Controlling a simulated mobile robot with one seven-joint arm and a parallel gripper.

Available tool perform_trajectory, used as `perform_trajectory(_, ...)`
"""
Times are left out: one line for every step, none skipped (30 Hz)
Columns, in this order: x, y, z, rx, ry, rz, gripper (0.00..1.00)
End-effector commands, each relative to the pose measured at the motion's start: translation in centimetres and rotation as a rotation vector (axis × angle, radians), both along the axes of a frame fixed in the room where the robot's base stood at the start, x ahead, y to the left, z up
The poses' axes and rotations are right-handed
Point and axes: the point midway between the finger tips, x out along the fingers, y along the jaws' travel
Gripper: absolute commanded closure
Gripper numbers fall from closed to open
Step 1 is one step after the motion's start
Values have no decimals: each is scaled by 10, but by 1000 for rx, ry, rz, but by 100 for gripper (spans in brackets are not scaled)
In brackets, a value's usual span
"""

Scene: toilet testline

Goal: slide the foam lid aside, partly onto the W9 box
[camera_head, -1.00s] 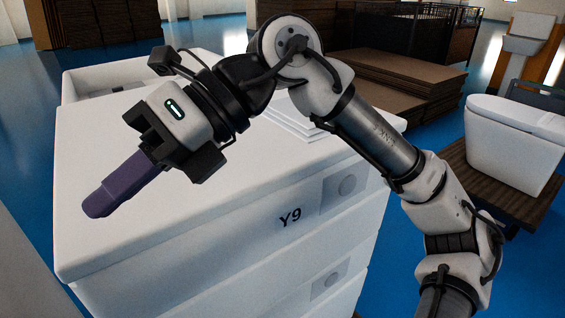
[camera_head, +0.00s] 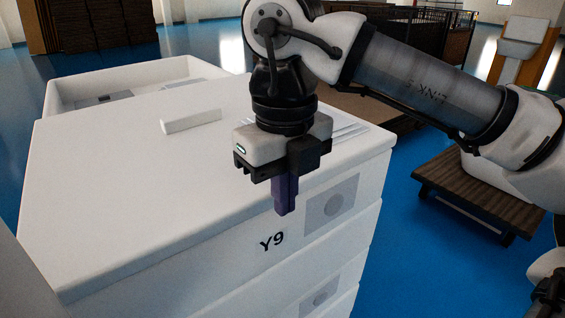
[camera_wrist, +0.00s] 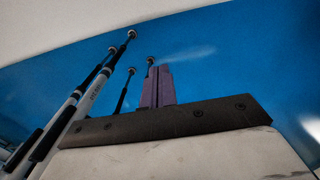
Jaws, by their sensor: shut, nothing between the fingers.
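The white foam lid (camera_head: 120,190) lies flat on top of the box marked Y9 (camera_head: 220,270), with a small raised white bar (camera_head: 190,121) on it. My gripper (camera_head: 285,212) points down by the lid's front edge, right of the Y9 mark. Its purple fingers are shut and empty, and overlap the front face in the head view. I cannot tell whether they touch it. The fingers also show in the wrist view (camera_wrist: 165,75), against blue floor. An open white box (camera_head: 62,97) stands behind the lid; no W9 mark is readable.
A dark slatted pallet (camera_head: 475,195) stands on the blue floor at right. Dark racks and stacks (camera_head: 95,35) stand far back. The lid's left part is clear.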

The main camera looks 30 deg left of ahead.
Motion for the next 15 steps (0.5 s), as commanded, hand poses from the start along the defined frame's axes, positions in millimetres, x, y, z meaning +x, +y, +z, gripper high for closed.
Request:
perform_trajectory(-1,-1,-10,0,4,3,100)
perform_trajectory(-1,-1,-16,-1,4,4,100)
perform_trajectory(-1,0,-25,0,3,3,100)
perform_trajectory(-1,0,-30,0,4,3,100)
perform_trajectory(-1,-1,-36,0,3,3,100)
perform_trajectory(0,5,-36,2,3,4,100)
perform_trajectory(2,11,-34,2,3,5,100)
perform_trajectory(4,16,-34,2,3,4,100)
perform_trajectory(6,21,-34,2,3,4,100)
perform_trajectory(7,24,-35,2,3,3,100)
perform_trajectory(8,27,-35,2,3,4,100)
perform_trajectory(10,31,-36,2,3,3,100)
perform_trajectory(11,32,-36,2,3,3,100)
perform_trajectory(11,34,-36,2,3,3,100)
perform_trajectory(12,36,-37,2,3,2,100)
